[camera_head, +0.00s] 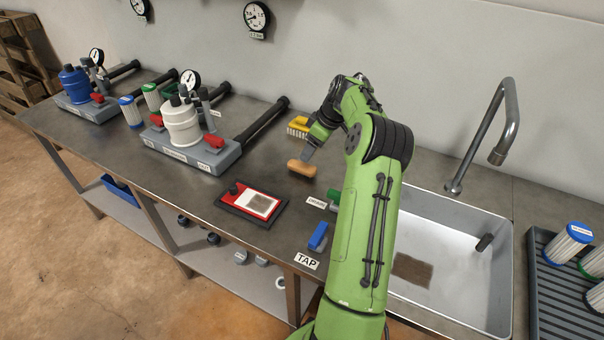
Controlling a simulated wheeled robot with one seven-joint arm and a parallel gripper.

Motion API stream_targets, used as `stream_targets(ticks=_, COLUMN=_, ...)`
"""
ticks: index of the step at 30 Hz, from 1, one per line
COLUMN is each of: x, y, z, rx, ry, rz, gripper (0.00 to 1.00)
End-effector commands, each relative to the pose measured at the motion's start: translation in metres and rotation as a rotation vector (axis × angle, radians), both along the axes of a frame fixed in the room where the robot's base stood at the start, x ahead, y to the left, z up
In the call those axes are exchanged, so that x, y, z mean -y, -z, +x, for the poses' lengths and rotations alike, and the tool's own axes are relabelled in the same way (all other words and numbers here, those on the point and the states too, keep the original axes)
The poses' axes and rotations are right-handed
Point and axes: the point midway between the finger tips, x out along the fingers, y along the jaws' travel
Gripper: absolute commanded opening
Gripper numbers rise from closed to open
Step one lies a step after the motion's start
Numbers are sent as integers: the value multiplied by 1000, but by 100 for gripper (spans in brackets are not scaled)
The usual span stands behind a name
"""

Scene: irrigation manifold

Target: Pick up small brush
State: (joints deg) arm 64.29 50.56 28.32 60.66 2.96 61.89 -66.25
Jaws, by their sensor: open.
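A small brush (302,169), seen as a tan wooden block with rounded ends, lies on the grey metal bench near its middle. My gripper (308,156) is open and reaches down from the upper right, with its grey fingers just at the brush's far side. The fingertips overlap the brush in the picture, so I cannot tell whether they touch it or stand around it. The brush's underside is hidden.
A yellow labelled item (298,126) lies behind the gripper. A red-and-black board (252,204) and a blue block (318,236) lie nearer the front edge. A white filter housing (182,125) stands left. A sink (470,215) with a tap (508,115) is right.

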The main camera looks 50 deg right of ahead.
Motion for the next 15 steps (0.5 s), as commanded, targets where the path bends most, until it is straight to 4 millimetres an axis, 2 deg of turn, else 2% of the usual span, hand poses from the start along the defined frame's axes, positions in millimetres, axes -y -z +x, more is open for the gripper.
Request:
stream_targets(ticks=1, x=-2, y=14, z=5, rx=-1, ry=-3, rz=2, gripper=68)
stream_targets(ticks=7, x=-5, y=36, z=14, rx=0, ry=-1, rz=0, gripper=68)
stream_targets(ticks=12, x=-10, y=69, z=23, rx=-1, ry=-1, rz=1, gripper=68)
stream_targets(ticks=15, x=-11, y=79, z=27, rx=0, ry=-1, rz=0, gripper=68)
